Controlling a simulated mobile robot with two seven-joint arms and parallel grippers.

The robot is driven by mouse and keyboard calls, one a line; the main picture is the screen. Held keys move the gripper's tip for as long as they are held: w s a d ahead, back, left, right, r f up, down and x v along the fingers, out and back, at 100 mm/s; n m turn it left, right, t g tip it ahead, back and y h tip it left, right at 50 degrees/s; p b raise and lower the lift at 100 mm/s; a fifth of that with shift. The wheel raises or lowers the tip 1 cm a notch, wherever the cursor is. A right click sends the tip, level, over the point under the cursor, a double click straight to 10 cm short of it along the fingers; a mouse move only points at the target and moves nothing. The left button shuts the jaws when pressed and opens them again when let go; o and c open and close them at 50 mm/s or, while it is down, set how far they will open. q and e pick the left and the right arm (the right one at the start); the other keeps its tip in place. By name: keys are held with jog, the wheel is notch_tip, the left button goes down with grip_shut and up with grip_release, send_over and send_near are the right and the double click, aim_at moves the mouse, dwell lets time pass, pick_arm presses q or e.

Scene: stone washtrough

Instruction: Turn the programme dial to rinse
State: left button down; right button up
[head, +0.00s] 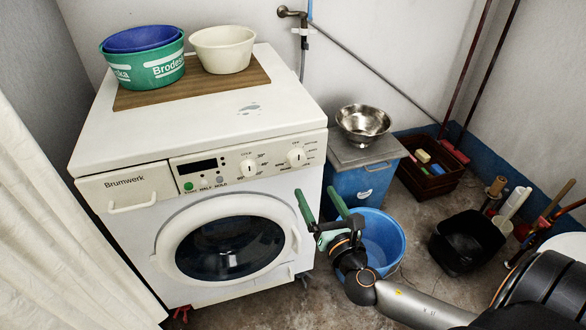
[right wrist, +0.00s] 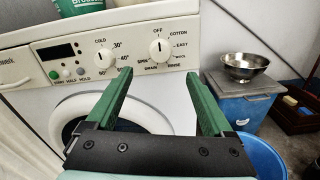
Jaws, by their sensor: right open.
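The programme dial (head: 296,156) is the right-hand round white knob on the washing machine's front panel. In the right wrist view the programme dial (right wrist: 159,50) has OFF, COTTON and EASY marked around it, with smaller words below. Its dark pointer line appears to point up toward OFF. My right gripper (head: 316,191) is open and empty, in front of the machine and below the dial. In the right wrist view the green fingers of my right gripper (right wrist: 158,73) stand apart, with the dial beyond and between them, untouched. My left gripper is not in view.
A temperature dial (head: 248,167) sits left of the programme dial, beside small buttons and a display. The round door (head: 229,248) is below. A blue bucket (head: 381,238) stands close under my right gripper. A steel bowl (head: 363,122) rests on a lidded blue bin (head: 356,188) to the right.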

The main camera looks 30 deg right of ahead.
send_near(299, 160)
jog(key=w, duration=0.2)
jog(key=x, duration=0.4)
jog(key=b+x, duration=0.1)
jog(key=x, duration=0.1)
jog(key=shift+d, duration=0.3)
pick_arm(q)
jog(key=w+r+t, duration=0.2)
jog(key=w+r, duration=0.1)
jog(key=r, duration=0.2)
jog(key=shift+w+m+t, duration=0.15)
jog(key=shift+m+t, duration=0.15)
pick_arm(e)
jog(key=shift+w, duration=0.3)
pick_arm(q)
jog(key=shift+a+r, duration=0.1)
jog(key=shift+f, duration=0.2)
pick_arm(e)
grip_shut()
